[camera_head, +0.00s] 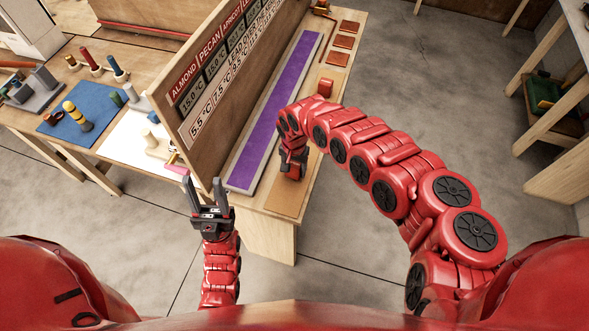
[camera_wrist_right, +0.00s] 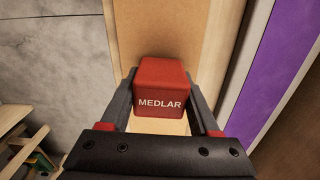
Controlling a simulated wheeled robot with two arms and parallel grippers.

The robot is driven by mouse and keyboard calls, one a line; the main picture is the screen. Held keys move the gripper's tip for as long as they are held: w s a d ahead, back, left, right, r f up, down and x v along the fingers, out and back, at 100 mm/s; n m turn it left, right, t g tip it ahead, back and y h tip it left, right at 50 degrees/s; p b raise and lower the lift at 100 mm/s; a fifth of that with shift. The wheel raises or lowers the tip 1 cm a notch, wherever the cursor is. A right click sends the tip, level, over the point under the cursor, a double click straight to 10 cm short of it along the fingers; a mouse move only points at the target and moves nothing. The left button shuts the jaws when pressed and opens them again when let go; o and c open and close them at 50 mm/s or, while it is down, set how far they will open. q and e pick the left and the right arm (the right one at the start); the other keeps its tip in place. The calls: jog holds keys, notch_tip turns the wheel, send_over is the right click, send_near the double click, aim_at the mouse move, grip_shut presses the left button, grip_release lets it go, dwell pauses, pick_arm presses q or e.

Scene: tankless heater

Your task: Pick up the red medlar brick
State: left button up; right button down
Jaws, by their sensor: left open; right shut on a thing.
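The red medlar brick (camera_wrist_right: 161,88) shows in the right wrist view, with "MEDLAR" in white on its near face. My right gripper (camera_wrist_right: 162,100) is shut on it, one finger along each side. My left gripper (camera_head: 208,190) is open and empty, left of the table in front of the upright sign board.
The purple strip (camera_head: 275,110) runs along the table by the sign board (camera_head: 225,75). Another red block (camera_head: 325,87) stands further back, with several flat red-brown tiles (camera_head: 344,42) behind it. A side table with a blue mat (camera_head: 90,108) stands at left.

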jog(key=shift+d+r+b, duration=0.2)
jog(key=shift+r+b, duration=0.2)
jog(key=shift+r, duration=0.85)
jog(key=s, duration=0.4)
jog(key=shift+s+a+r, duration=0.15)
jog(key=shift+s+r, duration=0.05)
jog(key=shift+s, duration=0.15)
jog(key=s+p, duration=0.6)
jog(key=s+r+p, duration=0.1)
jog(key=s+p, duration=0.2)
jog(key=p, duration=0.1)
jog(key=shift+s+a+r, duration=0.1)
jog(key=shift+s+a, duration=0.2)
jog(key=shift+a, duration=0.1)
jog(key=shift+s+p, duration=0.5)
jog(key=shift+s, duration=0.05)
jog(key=shift+s+a+f, duration=0.1)
jog(key=shift+s+f, duration=0.1)
